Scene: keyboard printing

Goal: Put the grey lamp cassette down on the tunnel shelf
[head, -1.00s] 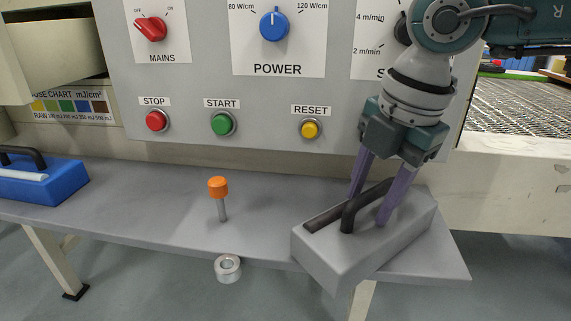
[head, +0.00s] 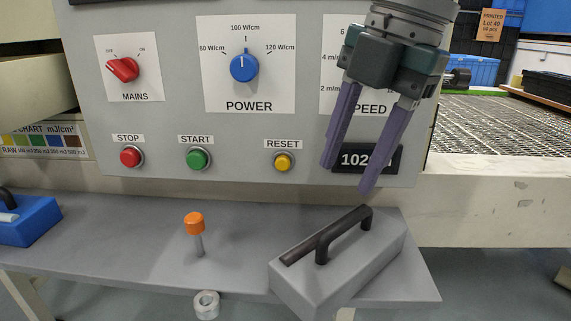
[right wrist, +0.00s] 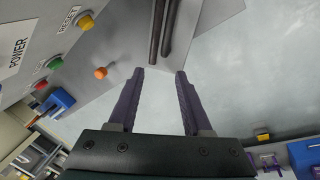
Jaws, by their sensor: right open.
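The grey lamp cassette (head: 365,262) lies on the right part of the grey shelf (head: 120,255), set at an angle, with its near end at the shelf's front edge. Its black handle (head: 343,233) is on top. My right gripper (head: 345,178) is open and empty, above and apart from the cassette, in front of the control panel. In the right wrist view the open fingers (right wrist: 160,75) show with nothing between them, and the cassette (right wrist: 188,22) is beyond the tips. My left gripper is not in view.
An orange-capped post (head: 194,225) stands on the shelf left of the cassette. A blue cassette (head: 30,222) is at the far left. A small metal ring (head: 206,304) shows by the front edge. The panel (head: 225,170) with knobs and buttons rises behind. A mesh conveyor (head: 500,130) is at right.

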